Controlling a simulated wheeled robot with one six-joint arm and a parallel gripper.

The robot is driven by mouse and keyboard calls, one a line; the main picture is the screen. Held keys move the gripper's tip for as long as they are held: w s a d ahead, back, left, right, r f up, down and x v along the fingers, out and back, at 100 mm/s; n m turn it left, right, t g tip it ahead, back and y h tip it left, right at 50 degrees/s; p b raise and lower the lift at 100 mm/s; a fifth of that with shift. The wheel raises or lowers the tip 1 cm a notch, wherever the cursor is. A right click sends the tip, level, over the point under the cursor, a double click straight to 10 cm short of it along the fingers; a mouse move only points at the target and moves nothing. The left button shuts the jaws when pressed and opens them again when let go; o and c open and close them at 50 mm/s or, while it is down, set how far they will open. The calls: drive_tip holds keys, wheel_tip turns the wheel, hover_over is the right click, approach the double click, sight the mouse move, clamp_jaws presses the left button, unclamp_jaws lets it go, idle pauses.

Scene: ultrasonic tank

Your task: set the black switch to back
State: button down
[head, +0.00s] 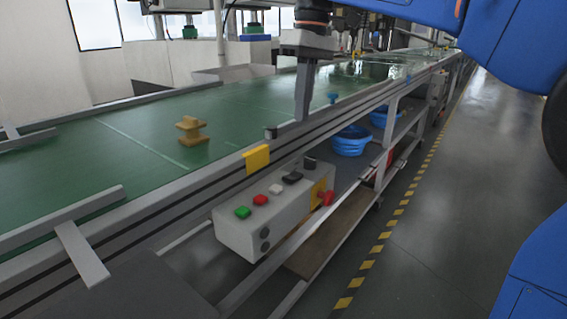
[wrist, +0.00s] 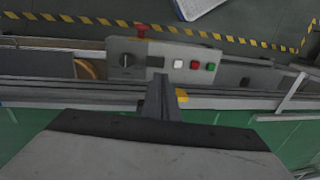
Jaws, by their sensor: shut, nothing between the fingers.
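A light grey control box (head: 243,236) hangs beside the conveyor's front rail. Its top carries two black parts: a flat dark block (head: 292,178), and a raised black knob (head: 309,162) at the far end. In the wrist view, the block (wrist: 156,61) looks rectangular and the knob (wrist: 126,60) has a handle-like mark. I cannot tell which one is the black switch, nor its setting. My gripper (head: 302,118) is shut and empty, pointing down above the conveyor rail, apart from the box. Its fingers also show in the wrist view (wrist: 160,83).
Green (head: 242,212), red (head: 260,200) and white (head: 276,189) buttons share the box top. The aisle floor is clear.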

sight(293, 176)
drive_tip(key=shift+w+a+r, duration=0.2)
drive_tip(key=shift+a, duration=0.45)
drive_tip(key=shift+f, duration=0.1)
drive_tip(key=f, duration=0.4)
drive_tip(key=s+f, duration=0.1)
drive_tip(key=f, duration=0.4)
drive_tip(key=a+f, duration=0.1)
drive_tip(key=f, duration=0.3)
drive_tip(key=shift+s+f, duration=0.25)
drive_tip(key=shift+f, duration=0.1)
drive_tip(key=shift+s+a, duration=0.1)
drive_tip(key=shift+f, duration=0.15)
drive_tip(key=shift+w+d+r, duration=0.25)
drive_tip(key=shift+w+d, duration=0.2)
drive_tip(key=shift+w, duration=0.15)
